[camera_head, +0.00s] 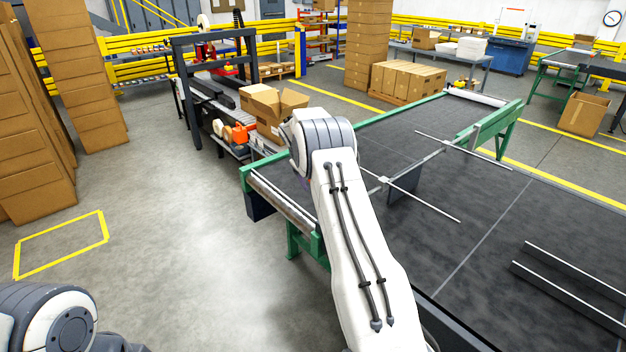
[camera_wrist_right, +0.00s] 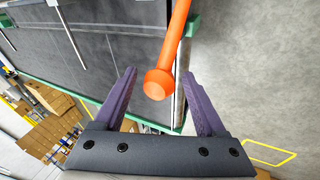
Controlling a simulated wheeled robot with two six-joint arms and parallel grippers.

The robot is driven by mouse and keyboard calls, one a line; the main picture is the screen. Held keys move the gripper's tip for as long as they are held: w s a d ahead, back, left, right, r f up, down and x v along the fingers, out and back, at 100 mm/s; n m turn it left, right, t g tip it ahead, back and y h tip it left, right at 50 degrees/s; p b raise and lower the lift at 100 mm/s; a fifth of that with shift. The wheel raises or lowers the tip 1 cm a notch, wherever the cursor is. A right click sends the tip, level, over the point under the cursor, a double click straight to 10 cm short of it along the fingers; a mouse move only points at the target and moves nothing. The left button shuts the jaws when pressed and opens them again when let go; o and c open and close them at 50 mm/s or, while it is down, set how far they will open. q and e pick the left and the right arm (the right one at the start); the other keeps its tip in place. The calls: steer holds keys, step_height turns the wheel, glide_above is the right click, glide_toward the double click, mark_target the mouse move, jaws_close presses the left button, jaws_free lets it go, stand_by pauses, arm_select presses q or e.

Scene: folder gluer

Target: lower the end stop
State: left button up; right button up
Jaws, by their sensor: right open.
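In the right wrist view an orange bar with a round knob on its end (camera_wrist_right: 157,83) reaches in from the top, with the knob between or just beyond my open fingers. I cannot tell whether it belongs to the end stop. My right gripper (camera_wrist_right: 159,74) is open, with a purple finger on each side and no visible contact. In the head view my right arm hides that gripper and the orange bar. A dark plate (camera_head: 404,186) hangs from a metal rod over the black belt table. My left gripper is out of view.
The green-framed belt table (camera_head: 460,210) fills the right side. Beyond my arm are an open cardboard box (camera_head: 270,105) and a roller conveyor. Box stacks (camera_head: 85,85) stand at left. The grey floor between is clear, with a yellow marked square (camera_head: 60,245).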

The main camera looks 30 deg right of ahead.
steer(key=b+v, duration=0.3)
steer(key=v, duration=0.7)
steer(key=shift+b, duration=0.3)
